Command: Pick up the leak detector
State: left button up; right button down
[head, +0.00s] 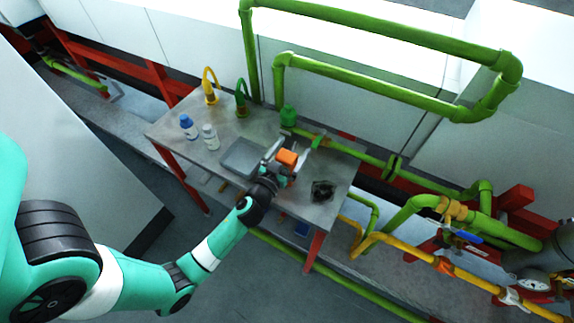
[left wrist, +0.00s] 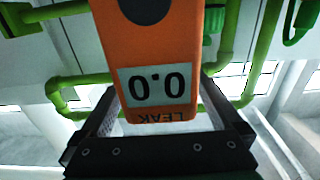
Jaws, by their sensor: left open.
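The leak detector (head: 287,157) is a small orange device at the table's middle right in the head view. In the left wrist view the leak detector (left wrist: 160,55) fills the upper middle, with a display reading 0.0 and the word LEAK, both upside down. My left gripper (head: 294,148) is open, with one finger on each side of the detector. In the left wrist view my left gripper's fingers (left wrist: 158,90) flank its lower end. I cannot tell whether they touch it. The detector's underside is hidden. My right gripper is not in view.
Green pipes (head: 380,88) run behind.

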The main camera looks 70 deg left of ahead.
pick_arm(q)
jog(key=shift+a, duration=0.1)
jog(key=shift+c, duration=0.3)
jog(key=shift+w, duration=0.1)
grip_shut()
